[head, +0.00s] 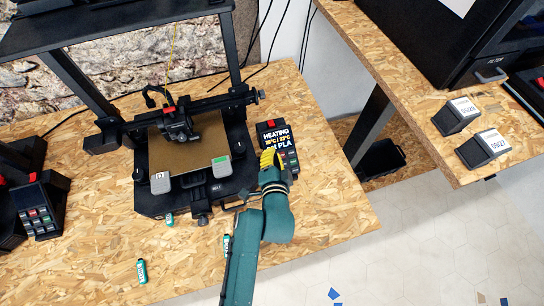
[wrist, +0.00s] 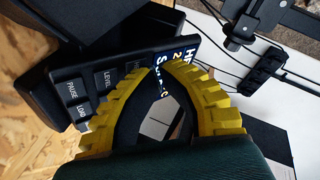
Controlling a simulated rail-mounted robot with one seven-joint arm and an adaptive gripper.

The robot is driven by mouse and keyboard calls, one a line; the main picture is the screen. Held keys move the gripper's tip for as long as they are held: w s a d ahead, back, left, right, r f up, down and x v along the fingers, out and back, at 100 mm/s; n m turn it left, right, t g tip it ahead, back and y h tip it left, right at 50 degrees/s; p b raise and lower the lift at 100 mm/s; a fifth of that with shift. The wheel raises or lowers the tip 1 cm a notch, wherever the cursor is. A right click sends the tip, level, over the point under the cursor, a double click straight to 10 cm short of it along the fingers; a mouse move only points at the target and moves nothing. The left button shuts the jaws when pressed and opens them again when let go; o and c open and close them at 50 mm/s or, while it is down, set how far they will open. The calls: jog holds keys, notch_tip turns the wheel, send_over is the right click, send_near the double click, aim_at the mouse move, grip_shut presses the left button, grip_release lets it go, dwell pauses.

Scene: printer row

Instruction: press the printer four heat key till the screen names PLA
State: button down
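The control box beside the printer has a dark screen (head: 275,137) in the head view. Its lines read "HEATING", a temperature line too small to read surely, and a line ending in "PLA". My gripper (head: 270,158) is over the lower left of this box, with its yellow fingers close to the keys. In the wrist view, the fingertips of my gripper (wrist: 163,67) come together, empty, in front of the screen's edge (wrist: 187,57). Another key behind the fingertips is mostly hidden; contact cannot be told.
The printer (head: 190,150) stands left of the box. Another control box (head: 40,212) is at the far left. Small teal-and-white items (head: 142,271) lie on the front of the wooden table (head: 330,205). A second table with a black machine (head: 450,40) is at right.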

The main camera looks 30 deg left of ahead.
jog(key=shift+s+d+r+p, duration=0.4)
jog(key=shift+r+p, duration=0.2)
jog(key=shift+p, duration=0.1)
jog(key=r+p, duration=0.1)
jog(key=s+d+r+p, duration=0.1)
jog(key=p, duration=0.1)
jog(key=s+d+r+p, duration=0.1)
jog(key=r, duration=0.1)
dwell(0.8)
